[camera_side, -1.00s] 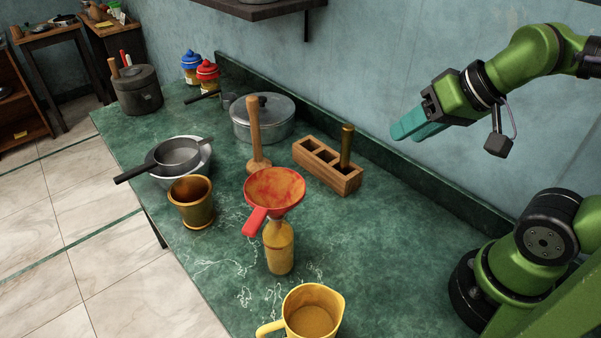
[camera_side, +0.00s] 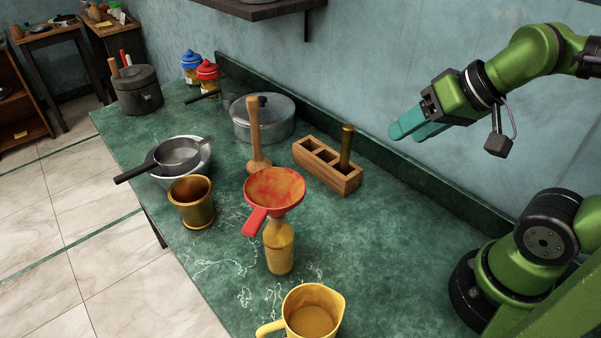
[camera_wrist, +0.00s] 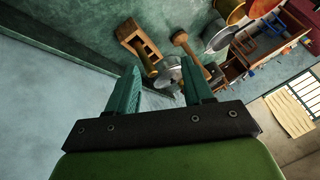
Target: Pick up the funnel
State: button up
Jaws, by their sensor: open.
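The red funnel (camera_side: 276,190) has a wide worn bowl and a red handle pointing to the lower left. It sits upright in the mouth of a yellow-brown bottle (camera_side: 279,248) on the green counter, so its spout is hidden. My gripper (camera_side: 408,133) is at the upper right, high above the counter and well apart from the funnel. Its teal fingers are open and empty. They also show in the wrist view (camera_wrist: 163,85). In that view a red rim at the top edge may be the funnel, but I cannot tell.
A yellow jug (camera_side: 312,312) stands in front of the bottle. A brass mortar (camera_side: 191,203) is to its left, and a wooden block (camera_side: 327,166) with a brass pestle is behind. A wooden plunger (camera_side: 255,135) and a lidded pot (camera_side: 262,120) stand farther back. The counter's right side is clear.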

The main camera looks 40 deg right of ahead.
jog(key=n+g+h, duration=0.2)
jog(key=n+g, duration=0.5)
jog(key=n, duration=2.1)
send_near(258, 214)
jog(key=f, duration=0.6)
jog(key=shift+w+d+f, duration=0.1)
jog(key=shift+d+f, duration=0.15)
jog(key=shift+a+f, duration=0.15)
jog(key=shift+f, duration=1.2)
jog(key=shift+a+f, duration=0.1)
jog(key=shift+f, duration=1.3)
